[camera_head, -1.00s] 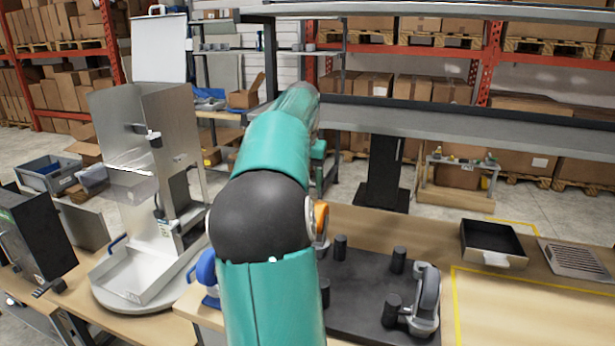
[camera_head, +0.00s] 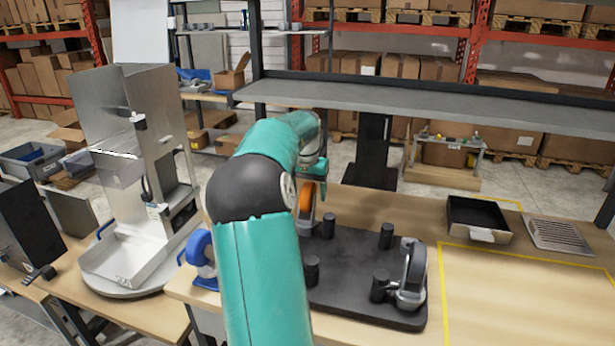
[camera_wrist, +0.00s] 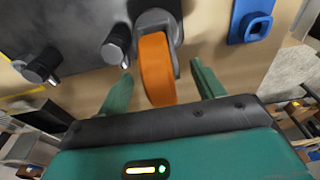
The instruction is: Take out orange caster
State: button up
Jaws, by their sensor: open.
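The orange caster (camera_head: 306,199) stands at the back left of the black base plate (camera_head: 345,275), partly hidden by my arm in the head view. In the wrist view the orange caster (camera_wrist: 156,68) has its orange wheel between the two green fingers of my gripper (camera_wrist: 160,88), with its grey fork toward the plate. My gripper is open, one finger on each side of the wheel, with visible gaps.
A grey caster (camera_head: 412,275) stands at the plate's right, among several black posts (camera_head: 387,236). A metal dispenser (camera_head: 140,160) is further left. A black tray (camera_head: 478,218) and free table lie right.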

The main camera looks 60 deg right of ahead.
jog(key=shift+d+f, duration=0.15)
jog(key=shift+f, duration=0.85)
jog(key=shift+c, duration=0.5)
jog(key=shift+r, duration=0.1)
jog(key=c, duration=1.2)
jog(key=shift+r, duration=0.1)
